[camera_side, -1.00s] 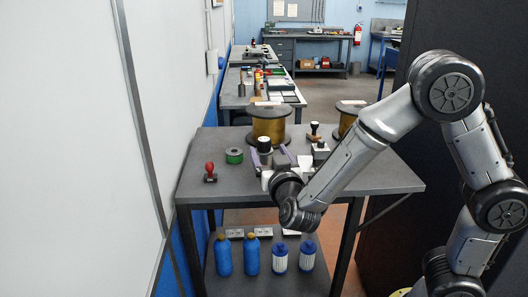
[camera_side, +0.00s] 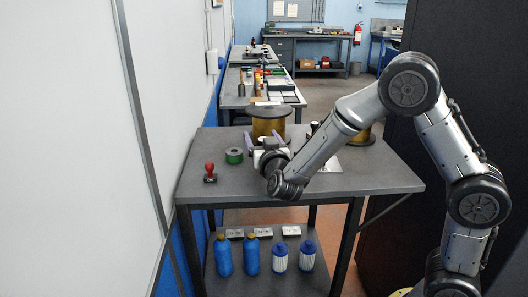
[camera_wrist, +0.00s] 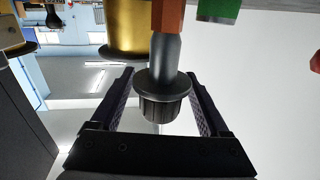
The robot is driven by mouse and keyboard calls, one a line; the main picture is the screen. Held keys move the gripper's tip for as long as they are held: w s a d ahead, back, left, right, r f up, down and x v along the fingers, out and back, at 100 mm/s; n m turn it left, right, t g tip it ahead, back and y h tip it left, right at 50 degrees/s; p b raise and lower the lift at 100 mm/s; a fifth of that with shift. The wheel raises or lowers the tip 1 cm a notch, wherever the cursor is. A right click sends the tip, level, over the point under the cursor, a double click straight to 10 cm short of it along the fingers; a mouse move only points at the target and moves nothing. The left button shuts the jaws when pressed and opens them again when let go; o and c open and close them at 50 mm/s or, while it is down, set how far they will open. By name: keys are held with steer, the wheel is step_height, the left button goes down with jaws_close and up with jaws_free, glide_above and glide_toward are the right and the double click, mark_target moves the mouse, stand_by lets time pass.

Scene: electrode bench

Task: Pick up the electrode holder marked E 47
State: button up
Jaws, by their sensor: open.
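In the wrist view, which is upside down, a holder (camera_wrist: 164,100) with a dark ribbed knob, grey stem and orange-brown lower part stands between the two fingers of my gripper (camera_wrist: 162,73). My gripper is open, with a gap on each side of the knob. No marking E 47 can be read on it. In the side view my gripper (camera_side: 263,138) is over the back of the table, in front of a brass spool, and its wrist hides the holder. A red-knobbed holder (camera_side: 210,172) stands at the left. A dark-knobbed one (camera_side: 315,128) is partly behind my arm.
A large brass spool (camera_side: 268,122) stands just behind my gripper; another (camera_side: 363,135) is at the right, partly hidden. The table's front (camera_side: 240,190) is clear. Blue bottles (camera_side: 223,256) stand on the lower shelf.

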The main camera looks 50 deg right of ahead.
jaws_close()
steer(key=shift+r, duration=0.1)
stand_by(0.4)
